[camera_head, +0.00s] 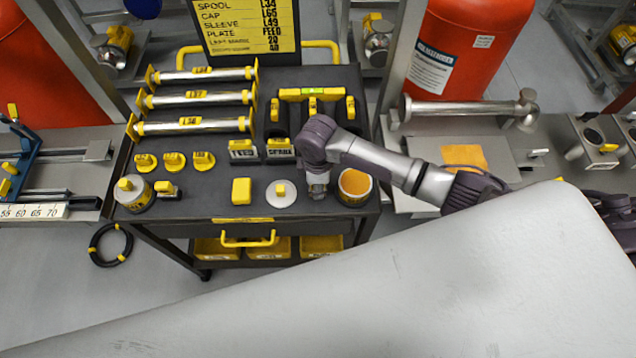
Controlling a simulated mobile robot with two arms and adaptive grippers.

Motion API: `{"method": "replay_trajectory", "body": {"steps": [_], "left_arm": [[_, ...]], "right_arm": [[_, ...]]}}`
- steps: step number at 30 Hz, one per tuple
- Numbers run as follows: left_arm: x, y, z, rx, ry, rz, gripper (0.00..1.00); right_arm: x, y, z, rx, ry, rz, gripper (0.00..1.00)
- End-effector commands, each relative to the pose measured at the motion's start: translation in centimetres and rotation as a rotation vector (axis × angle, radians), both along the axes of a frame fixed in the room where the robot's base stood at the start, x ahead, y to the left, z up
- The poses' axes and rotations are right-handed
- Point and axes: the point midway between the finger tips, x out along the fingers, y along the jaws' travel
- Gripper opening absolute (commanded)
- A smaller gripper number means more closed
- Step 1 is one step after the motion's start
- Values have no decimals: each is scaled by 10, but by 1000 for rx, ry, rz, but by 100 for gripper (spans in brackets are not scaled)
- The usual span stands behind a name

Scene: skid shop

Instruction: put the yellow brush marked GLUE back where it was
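I cannot make out a yellow brush marked GLUE. A round pot (355,187) with an orange-yellow top stands at the front right of the dark cart top (225,206). My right gripper (318,192) points down just left of this pot, low over the cart. The wrist hides its fingers, so I cannot tell whether it is open or holds anything. Just left of it are a pale disc with a yellow knob (281,193) and a yellow block (241,191). My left gripper is not in view.
Three silver tubes (196,125) lie in yellow holders at the back left. Small yellow caps (174,161), a can (133,194) and labelled blocks (243,151) crowd the cart. A sign (248,28) stands behind. A large pale surface (400,290) covers the lower right.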

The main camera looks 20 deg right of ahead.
Motion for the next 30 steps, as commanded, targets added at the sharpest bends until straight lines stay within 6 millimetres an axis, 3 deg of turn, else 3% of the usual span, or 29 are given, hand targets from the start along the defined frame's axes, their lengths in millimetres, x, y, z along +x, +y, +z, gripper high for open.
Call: {"method": "replay_trajectory", "body": {"steps": [8,9,12,23,26,30], "left_arm": [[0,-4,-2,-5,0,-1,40],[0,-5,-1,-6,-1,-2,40],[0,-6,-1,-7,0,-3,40],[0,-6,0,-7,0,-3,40],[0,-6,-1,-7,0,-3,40],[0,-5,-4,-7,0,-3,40]], "right_arm": [[0,0,-3,0,0,0,0],[0,0,-2,0,0,0,36],[0,0,-2,0,0,0,53],[0,0,1,0,-1,0,55],[1,0,11,1,-3,0,55],[2,0,37,2,-6,1,55]]}}
